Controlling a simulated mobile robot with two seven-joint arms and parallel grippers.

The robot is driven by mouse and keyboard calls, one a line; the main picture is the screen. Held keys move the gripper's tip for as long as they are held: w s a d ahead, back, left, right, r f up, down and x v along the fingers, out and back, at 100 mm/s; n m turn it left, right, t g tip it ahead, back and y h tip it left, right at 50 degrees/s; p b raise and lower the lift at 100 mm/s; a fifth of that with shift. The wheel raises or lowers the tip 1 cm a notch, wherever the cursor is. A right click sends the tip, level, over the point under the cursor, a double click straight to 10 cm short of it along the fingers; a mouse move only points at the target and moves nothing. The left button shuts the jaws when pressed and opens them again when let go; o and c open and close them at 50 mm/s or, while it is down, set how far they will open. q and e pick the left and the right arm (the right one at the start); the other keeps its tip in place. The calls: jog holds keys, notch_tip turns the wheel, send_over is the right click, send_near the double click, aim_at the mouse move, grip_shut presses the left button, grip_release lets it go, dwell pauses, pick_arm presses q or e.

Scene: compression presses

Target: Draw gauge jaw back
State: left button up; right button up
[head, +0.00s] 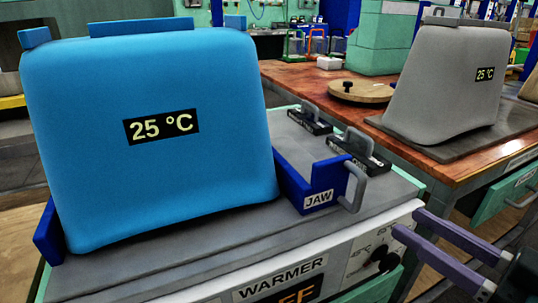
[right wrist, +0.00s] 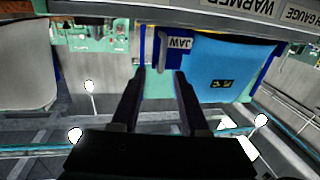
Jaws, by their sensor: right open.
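The gauge jaw is a dark blue bracket labelled JAW (head: 318,198), with a grey handle (head: 357,187) on its right side. It stands close against the right side of a light blue block (head: 150,165) reading 25 °C. Whether they touch I cannot tell. My right gripper (head: 407,222) is open and empty, to the right of the handle and near the warmer's front. In the right wrist view its fingertips (right wrist: 159,75) point toward the handle (right wrist: 161,50) and the JAW label (right wrist: 180,43), apart from them. My left gripper is not in view.
The warmer (head: 290,268) has a dial (head: 380,260) on its front. Two dark handled fittings (head: 311,118) (head: 355,155) stand behind the jaw. A grey block (head: 450,85) reading 25 °C and a round wooden lid (head: 360,91) rest on the bench at the right.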

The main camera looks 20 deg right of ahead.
aim_at(356, 210)
jog(key=x, duration=0.4)
jog(key=b+x, duration=0.1)
jog(key=x, duration=0.4)
jog(key=shift+w+a+r, duration=0.1)
jog(key=shift+w+a, duration=0.15)
jog(key=shift+a, duration=0.05)
grip_shut()
dwell(1.1)
